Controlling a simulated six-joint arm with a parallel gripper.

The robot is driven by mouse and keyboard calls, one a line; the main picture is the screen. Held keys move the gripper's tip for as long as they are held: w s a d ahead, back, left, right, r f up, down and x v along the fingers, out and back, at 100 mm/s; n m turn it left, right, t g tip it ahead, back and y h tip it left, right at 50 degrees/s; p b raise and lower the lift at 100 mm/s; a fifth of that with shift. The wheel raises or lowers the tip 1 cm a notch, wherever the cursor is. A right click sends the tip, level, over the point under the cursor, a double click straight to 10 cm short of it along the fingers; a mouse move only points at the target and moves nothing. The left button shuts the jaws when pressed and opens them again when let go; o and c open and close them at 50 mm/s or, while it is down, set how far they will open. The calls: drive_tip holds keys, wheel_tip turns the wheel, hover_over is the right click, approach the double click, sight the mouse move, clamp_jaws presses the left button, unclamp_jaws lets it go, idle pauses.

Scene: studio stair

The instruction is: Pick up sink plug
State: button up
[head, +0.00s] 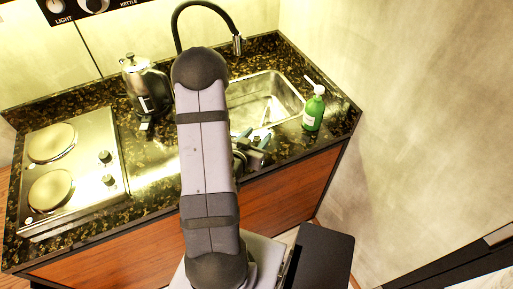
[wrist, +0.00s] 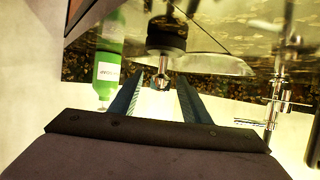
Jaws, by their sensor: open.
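In the wrist view, a dark round piece with a metal knob (wrist: 166,38), apparently the sink plug, shows beyond and between my fingertips. In the head view my gripper (head: 254,136) is low at the front of the sink (head: 291,88), partly hidden behind my arm. I cannot clearly pick out the plug in the head view.
A green soap bottle (head: 313,112) stands right of the sink; it also shows in the wrist view (wrist: 108,68). A black tap (head: 205,6) arches behind. A kettle (head: 146,88) and a two-plate hob (head: 68,165) are left. A wall bounds the right.

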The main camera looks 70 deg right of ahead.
sight(258, 135)
drive_tip(key=shift+p+x, duration=0.55)
drive_tip(key=shift+x, duration=1.05)
clamp_jaws()
drive_tip(key=shift+r, duration=0.15)
wheel_tip(258, 135, up, 10)
drive_tip(key=b, duration=0.1)
